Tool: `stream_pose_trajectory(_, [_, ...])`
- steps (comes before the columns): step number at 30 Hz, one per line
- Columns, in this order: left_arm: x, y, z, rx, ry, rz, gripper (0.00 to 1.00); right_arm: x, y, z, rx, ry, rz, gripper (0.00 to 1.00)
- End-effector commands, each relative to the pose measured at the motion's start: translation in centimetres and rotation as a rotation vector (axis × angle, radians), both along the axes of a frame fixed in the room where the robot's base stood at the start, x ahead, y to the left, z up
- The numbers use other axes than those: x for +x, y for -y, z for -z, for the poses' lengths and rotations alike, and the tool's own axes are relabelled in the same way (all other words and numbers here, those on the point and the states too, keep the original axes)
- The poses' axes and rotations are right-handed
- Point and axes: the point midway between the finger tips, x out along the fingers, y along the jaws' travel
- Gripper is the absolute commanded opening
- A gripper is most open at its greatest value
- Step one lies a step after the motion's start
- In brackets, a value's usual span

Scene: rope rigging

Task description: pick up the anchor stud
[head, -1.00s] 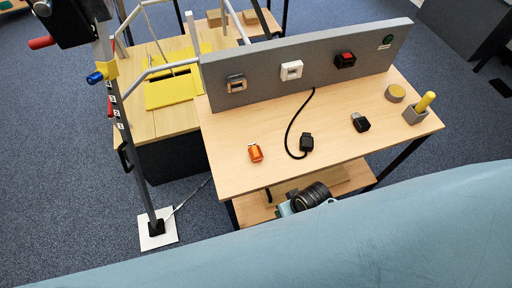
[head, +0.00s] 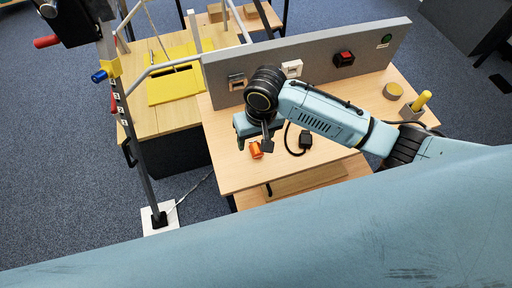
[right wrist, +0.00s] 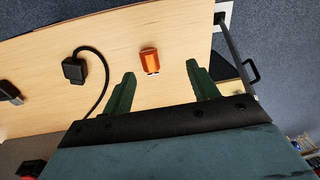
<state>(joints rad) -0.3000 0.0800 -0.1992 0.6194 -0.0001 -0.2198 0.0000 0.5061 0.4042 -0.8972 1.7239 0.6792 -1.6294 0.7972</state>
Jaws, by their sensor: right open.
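An orange piece (head: 255,150) with two small pale metal ends, probably the anchor stud, lies on the wooden table. In the right wrist view it shows whole (right wrist: 149,61), just beyond and between the two green fingertips. My right gripper (right wrist: 160,72) is open and empty, pointing at the orange piece. In the head view the right gripper (head: 254,143) hangs over the table at the orange piece, partly hiding it. I cannot tell its exact height above the table. My left gripper is not in view.
A black plug on a cable (head: 305,140) lies right of the orange piece. A grey panel (head: 215,72) with sockets stands along the table's back. A yellow peg in a grey block (head: 422,101) and a round tan disc (head: 393,90) stand at the right. A post on a white base (head: 160,219) is left.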

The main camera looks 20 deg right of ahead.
Motion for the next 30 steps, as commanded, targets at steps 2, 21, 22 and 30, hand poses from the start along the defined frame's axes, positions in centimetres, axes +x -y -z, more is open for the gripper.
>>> stream_pose_trajectory(2, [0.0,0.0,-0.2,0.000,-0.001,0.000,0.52,0.9,1.0,-1.1,-0.048,-0.014,0.025,0.59])
stream_pose_trajectory(21, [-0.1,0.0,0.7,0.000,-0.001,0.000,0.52,1.5,2.0,5.7,-0.099,-0.040,0.068,0.59])
stream_pose_trajectory(22, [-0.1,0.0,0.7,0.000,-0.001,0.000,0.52,1.5,2.0,5.9,-0.097,-0.039,0.067,0.59])
stream_pose_trajectory(30, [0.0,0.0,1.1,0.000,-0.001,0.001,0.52,1.6,1.4,8.6,-0.098,-0.039,0.066,0.59])
